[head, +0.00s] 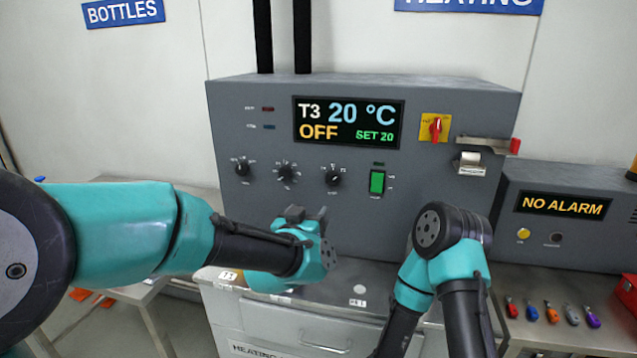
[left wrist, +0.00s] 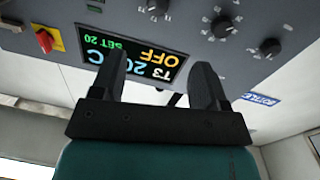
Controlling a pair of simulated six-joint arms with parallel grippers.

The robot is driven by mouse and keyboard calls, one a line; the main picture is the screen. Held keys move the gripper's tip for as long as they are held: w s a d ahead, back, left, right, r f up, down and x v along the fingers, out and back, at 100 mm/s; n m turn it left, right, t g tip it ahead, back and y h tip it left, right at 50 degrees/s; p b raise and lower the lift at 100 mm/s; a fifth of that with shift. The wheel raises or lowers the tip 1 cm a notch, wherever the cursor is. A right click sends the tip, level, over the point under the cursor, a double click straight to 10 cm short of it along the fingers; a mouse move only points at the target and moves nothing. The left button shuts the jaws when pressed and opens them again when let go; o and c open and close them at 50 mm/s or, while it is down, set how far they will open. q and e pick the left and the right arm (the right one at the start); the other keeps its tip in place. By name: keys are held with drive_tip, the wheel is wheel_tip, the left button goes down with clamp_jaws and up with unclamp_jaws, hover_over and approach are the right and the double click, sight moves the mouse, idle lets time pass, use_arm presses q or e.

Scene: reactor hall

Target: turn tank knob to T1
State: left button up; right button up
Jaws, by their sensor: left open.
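The grey heating control box (head: 250,110) carries a display (head: 348,122) reading "T3 20 °C OFF SET 20". Below are three black knobs: left (head: 243,167), middle (head: 287,172) and right (head: 333,177). My right gripper is not visible.
My right arm (head: 450,230) is bent at the box's lower right. A green switch (head: 377,182) and a red rotary switch (head: 435,128) sit on the panel. A "NO ALARM" box (head: 520,230) stands right, with several coloured small items (head: 552,312) before it.

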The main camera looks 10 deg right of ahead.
use_arm(q)
drive_tip(key=shift+s+d+r, duration=0.1)
drive_tip(key=shift+r, duration=0.15)
approach(331, 180)
drive_tip(key=x, duration=0.9)
idle(0.4)
drive_tip(key=c, duration=0.9)
